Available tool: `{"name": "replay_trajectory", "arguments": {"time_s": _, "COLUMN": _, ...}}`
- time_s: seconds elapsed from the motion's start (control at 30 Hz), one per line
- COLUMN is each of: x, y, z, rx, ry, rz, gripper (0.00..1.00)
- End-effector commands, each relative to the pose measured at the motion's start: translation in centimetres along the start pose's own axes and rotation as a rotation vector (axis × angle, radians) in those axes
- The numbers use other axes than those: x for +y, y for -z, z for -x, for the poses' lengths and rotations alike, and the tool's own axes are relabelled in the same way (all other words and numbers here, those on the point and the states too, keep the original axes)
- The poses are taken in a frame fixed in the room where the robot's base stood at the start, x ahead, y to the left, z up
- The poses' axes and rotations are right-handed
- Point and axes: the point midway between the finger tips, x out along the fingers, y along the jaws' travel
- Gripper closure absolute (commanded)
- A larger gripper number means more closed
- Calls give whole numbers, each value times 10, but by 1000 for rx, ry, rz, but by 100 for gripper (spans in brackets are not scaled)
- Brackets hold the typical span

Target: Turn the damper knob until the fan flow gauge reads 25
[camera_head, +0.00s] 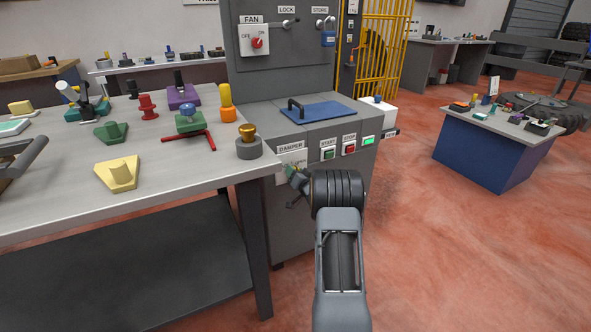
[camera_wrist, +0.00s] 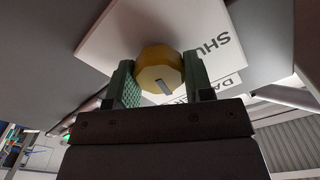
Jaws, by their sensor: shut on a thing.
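The damper knob (camera_wrist: 158,69) is a yellow faceted knob with a grey mark on its face. It sits on a white plate (camera_wrist: 110,35) with lettering, "SHU" and part of "DA" being readable. My gripper (camera_wrist: 160,85) has its two green-padded fingers on either side of the knob, shut on it. In the head view my gripper (camera_head: 297,178) is at the DAMPER plate (camera_head: 290,158) on the front of the grey cabinet, and my wrist hides most of the knob. I cannot make out a fan flow gauge or its reading in either view.
Right of the DAMPER plate are a green START button (camera_head: 328,154), a red STOP button (camera_head: 349,148) and a lit green lamp (camera_head: 368,141). A FAN switch (camera_head: 256,42) is above. The grey table (camera_head: 60,205) with several coloured parts stands close on the left.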

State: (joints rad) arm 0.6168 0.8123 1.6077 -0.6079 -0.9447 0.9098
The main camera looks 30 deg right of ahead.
Motion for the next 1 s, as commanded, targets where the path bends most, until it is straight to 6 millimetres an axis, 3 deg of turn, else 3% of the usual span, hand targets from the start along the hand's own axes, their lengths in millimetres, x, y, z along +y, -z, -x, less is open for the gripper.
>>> {"name": "replay_trajectory", "arguments": {"time_s": 0.4, "x": 0, "y": 1, "z": 0, "rx": 1, "ry": 0, "rz": -173, "gripper": 76}}
{"name": "replay_trajectory", "arguments": {"time_s": 0.97, "x": 1, "y": 0, "z": 0, "rx": 2, "ry": 0, "rz": -198, "gripper": 76}}
{"name": "replay_trajectory", "arguments": {"time_s": 1.0, "x": 1, "y": 0, "z": 0, "rx": 2, "ry": 0, "rz": -198, "gripper": 51}}
